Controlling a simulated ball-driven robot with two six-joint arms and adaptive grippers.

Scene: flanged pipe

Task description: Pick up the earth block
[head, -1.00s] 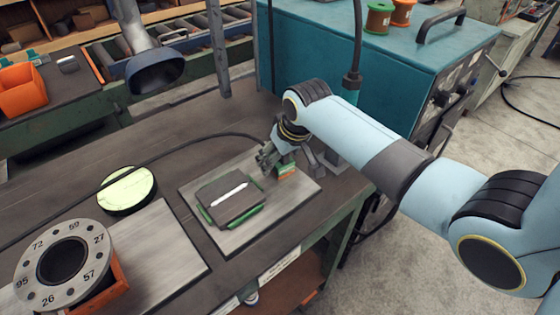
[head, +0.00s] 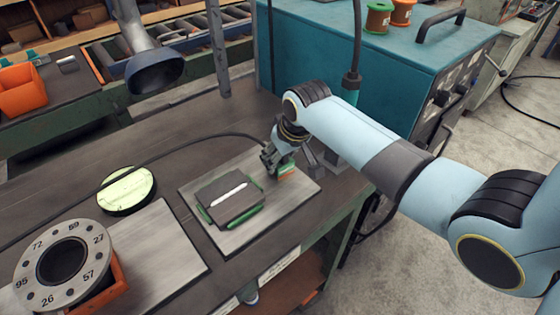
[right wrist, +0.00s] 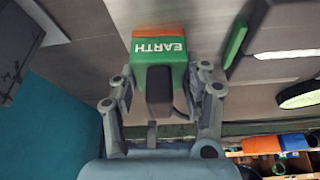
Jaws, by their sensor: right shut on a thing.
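The earth block (right wrist: 160,55) is green with an orange end and a white label reading EARTH. In the head view the earth block (head: 288,170) stands near the right end of the metal plate, and its upper part is hidden by the gripper. My right gripper (head: 275,165) is over it. In the right wrist view my right gripper (right wrist: 165,95) has a finger on each side of the block and is shut on it. I cannot tell any gap between block and plate. My left gripper is not in view.
A dark plate with green edges (head: 225,208) lies beside the block on the metal plate (head: 235,240). A numbered flange (head: 95,275) and a round pale disc (head: 128,188) are at left. A teal machine (head: 400,60) stands behind.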

